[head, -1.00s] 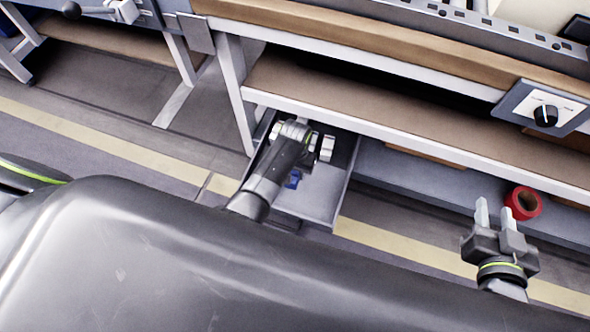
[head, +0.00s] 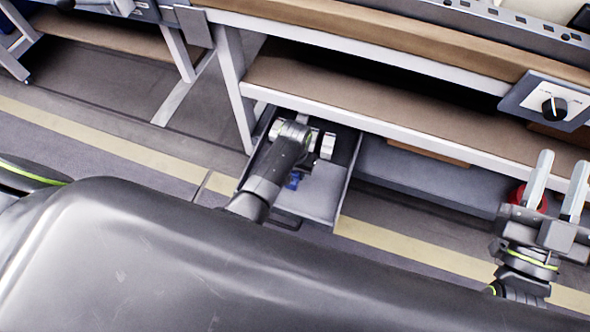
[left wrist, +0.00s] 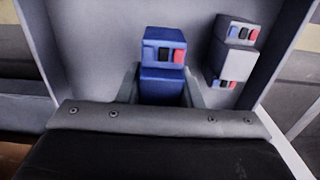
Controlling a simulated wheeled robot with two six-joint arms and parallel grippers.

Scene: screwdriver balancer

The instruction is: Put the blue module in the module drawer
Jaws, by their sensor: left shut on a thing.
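The blue module (left wrist: 163,50), with black and red blocks on its face, is between the fingers of my left gripper (left wrist: 163,76) in the left wrist view. That gripper is shut on it. In the head view my left gripper (head: 294,135) is over the open module drawer (head: 322,195) under the bench; its fingertips are hidden by my arm. A bit of the blue module (head: 293,181) shows beside the arm, within the drawer's outline. I cannot tell whether it touches the drawer floor. My right gripper (head: 561,168) is open and empty at the right.
A grey module (left wrist: 232,55) lies in the drawer, right of the blue one in the left wrist view. The bench's lower shelf (head: 400,120) overhangs the drawer's back. A red roll (head: 517,195) is partly behind my right gripper. A knob panel (head: 548,103) is on the bench edge.

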